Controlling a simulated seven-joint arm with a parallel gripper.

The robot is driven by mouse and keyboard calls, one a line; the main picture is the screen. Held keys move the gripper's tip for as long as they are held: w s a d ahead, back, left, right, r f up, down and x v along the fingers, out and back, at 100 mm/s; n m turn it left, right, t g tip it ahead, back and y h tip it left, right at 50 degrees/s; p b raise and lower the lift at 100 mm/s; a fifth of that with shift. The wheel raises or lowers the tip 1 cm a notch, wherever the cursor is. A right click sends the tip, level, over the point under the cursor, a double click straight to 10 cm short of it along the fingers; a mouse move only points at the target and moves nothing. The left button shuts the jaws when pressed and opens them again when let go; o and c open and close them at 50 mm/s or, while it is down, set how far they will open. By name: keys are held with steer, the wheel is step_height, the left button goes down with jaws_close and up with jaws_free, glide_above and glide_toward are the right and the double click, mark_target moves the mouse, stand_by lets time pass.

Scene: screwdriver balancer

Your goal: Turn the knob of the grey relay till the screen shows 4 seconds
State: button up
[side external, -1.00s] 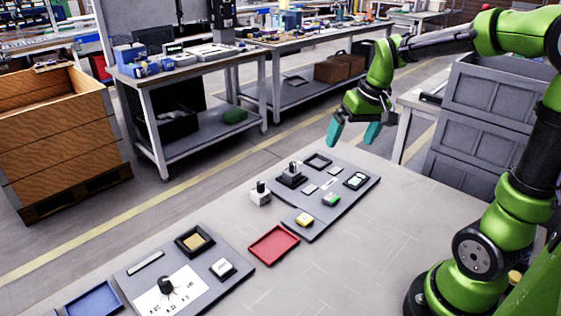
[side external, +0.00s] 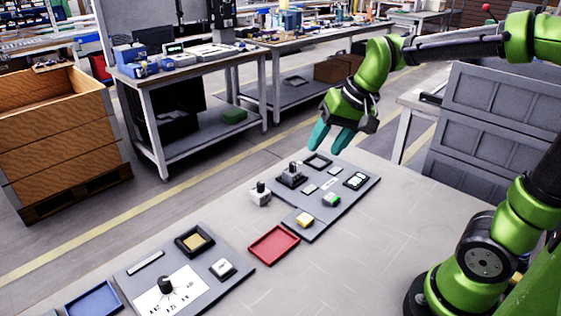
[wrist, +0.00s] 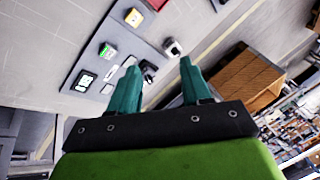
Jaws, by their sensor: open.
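A light grey block with a black knob on top (side external: 260,195) stands on the table beside the far panel; it also shows in the wrist view (wrist: 172,47). A dark grey unit with an upright knob (side external: 291,176) sits on that panel, partly behind a finger in the wrist view (wrist: 148,70). I cannot tell for sure which is the relay. A small framed screen (side external: 356,180) sits at the panel's right side; its reading is too small to make out. My gripper (side external: 331,140) is open and empty, above and beyond the panel's far end, touching nothing.
The far panel (side external: 318,220) also carries a green button (side external: 331,199) and a yellow button (side external: 304,220). A red tray (side external: 273,245) lies beside it. A nearer panel (side external: 208,301) holds a dial (side external: 166,286). The table's right side is clear.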

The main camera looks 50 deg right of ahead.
mark_target(293, 163)
steer(key=w+d+f+m+g+h, duration=0.1)
steer(key=w+d+m+g, duration=0.1)
steer(key=w+d+m, duration=0.55)
steer(key=w+d+f+m+g+h, duration=0.1)
steer(key=w+d+m+g, duration=0.3)
steer(key=w, duration=0.7)
steer(key=shift+m+t, duration=0.35)
steer(key=shift+t, duration=0.45)
steer(key=f, duration=1.6)
steer(key=shift+a+f, duration=0.35)
jaws_close()
